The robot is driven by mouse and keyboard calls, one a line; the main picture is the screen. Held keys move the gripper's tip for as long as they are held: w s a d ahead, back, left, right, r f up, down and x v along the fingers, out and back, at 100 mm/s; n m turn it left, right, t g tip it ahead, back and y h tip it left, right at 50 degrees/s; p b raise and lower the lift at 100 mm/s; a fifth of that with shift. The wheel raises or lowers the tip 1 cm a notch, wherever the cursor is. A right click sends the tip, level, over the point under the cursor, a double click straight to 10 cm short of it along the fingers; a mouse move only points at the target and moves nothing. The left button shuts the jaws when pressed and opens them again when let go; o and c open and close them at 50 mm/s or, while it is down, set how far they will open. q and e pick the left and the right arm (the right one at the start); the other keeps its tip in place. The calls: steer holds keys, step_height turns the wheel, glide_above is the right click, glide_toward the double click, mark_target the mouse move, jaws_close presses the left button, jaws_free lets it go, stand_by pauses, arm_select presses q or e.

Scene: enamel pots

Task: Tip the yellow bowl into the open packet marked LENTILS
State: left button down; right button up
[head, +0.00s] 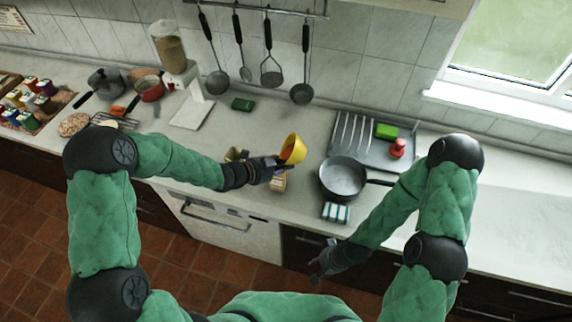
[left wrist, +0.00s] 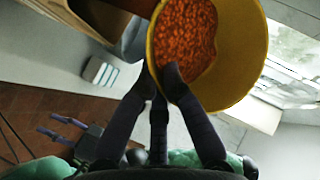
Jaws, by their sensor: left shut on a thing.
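The yellow bowl (head: 294,148) is tilted above the counter, with orange-red lentils (left wrist: 185,38) inside it. My left gripper (head: 279,161) is shut on the bowl's wall; the left wrist view shows its fingers at the near rim (left wrist: 168,78). A tan packet (head: 278,183) stands below my left gripper, partly hidden by it; its lettering is too small to read. An open brown paper packet (left wrist: 122,30) shows beside the bowl in the left wrist view. My right gripper (head: 322,262) is low in front of the counter, empty, its fingers apart.
A drainer tray (head: 362,142) holds a green sponge (head: 386,131) and a red item (head: 398,148). The right counter is clear.

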arm_select(q)
steer(key=shift+a+r+n+t+h+b, duration=0.15)
steer(key=shift+n+h+b, duration=0.1)
steer(key=shift+h, duration=0.15)
steer(key=shift+a+f+n+t+h+b, duration=0.15)
steer(key=shift+h+b, duration=0.1)
steer(key=shift+h, duration=0.15)
steer(key=shift+a+r+n+h+b, duration=0.25)
steer(key=shift+a+n+h+b, duration=0.15)
steer(key=shift+a+h+b, duration=0.3)
steer(key=shift+a+r+n+t+h+b, duration=0.15)
steer(key=shift+n+t+h+b, duration=0.25)
steer(key=shift+h+b, duration=0.4)
steer(key=shift+r, duration=0.1)
steer(key=m+y+p, duration=0.1)
steer(key=y+p, duration=0.1)
steer(key=r+m+g+y+p, duration=0.1)
steer(key=y+p, duration=0.1)
stand_by(0.4)
